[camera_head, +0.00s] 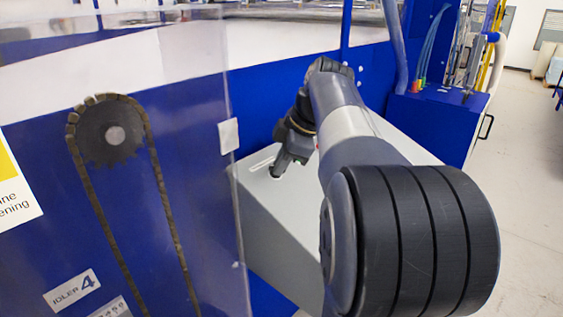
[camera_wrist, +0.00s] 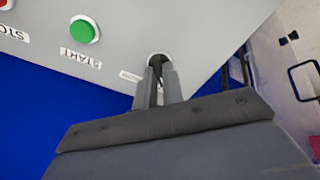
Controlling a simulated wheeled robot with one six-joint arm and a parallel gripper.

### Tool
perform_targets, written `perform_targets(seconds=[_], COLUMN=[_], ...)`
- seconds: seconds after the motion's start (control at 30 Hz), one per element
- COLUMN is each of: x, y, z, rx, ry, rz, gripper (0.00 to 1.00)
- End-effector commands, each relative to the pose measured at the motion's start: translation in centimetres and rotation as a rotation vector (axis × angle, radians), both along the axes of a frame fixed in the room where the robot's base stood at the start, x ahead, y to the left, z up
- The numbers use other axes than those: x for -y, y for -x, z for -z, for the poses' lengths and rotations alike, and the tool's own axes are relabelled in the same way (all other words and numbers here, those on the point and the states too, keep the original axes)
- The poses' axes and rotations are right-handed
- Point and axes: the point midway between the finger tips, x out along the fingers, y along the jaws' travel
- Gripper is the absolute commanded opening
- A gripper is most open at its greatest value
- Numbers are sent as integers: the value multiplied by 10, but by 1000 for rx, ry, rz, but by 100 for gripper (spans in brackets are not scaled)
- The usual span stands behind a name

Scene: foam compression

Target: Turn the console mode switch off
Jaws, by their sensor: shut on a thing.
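The console (camera_head: 285,220) is a grey box with a sloped top. In the wrist view its panel (camera_wrist: 180,25) shows a round mode switch (camera_wrist: 157,58) near the lower edge, with a small label partly hidden beside it. My gripper (camera_wrist: 160,72) is at the switch, its two fingers closed around the dark knob. The fingers hide most of the knob, so I cannot tell its setting. In the head view my gripper (camera_head: 278,172) reaches down to the console top, and the switch is hidden there.
A green START button (camera_wrist: 84,30) and part of a red STOP button (camera_wrist: 6,4) sit left of the switch. A clear guard (camera_head: 225,60) with a chain and sprocket (camera_head: 112,133) behind it stands left of the console. A blue cabinet (camera_head: 435,120) stands behind right.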

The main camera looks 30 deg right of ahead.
Motion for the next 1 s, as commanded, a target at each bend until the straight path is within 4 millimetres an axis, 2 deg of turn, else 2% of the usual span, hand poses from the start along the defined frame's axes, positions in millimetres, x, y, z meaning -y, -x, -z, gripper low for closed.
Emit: perform_targets(seconds=[0.43,0.47,0.7,1.0], x=[0,0,0,1], y=[1,1,0,1], z=[3,3,2,-2], rx=[-6,-7,-4,-1], ry=[3,2,2,3], rz=[-12,-11,-10,-9], gripper=[0,10,30,31])
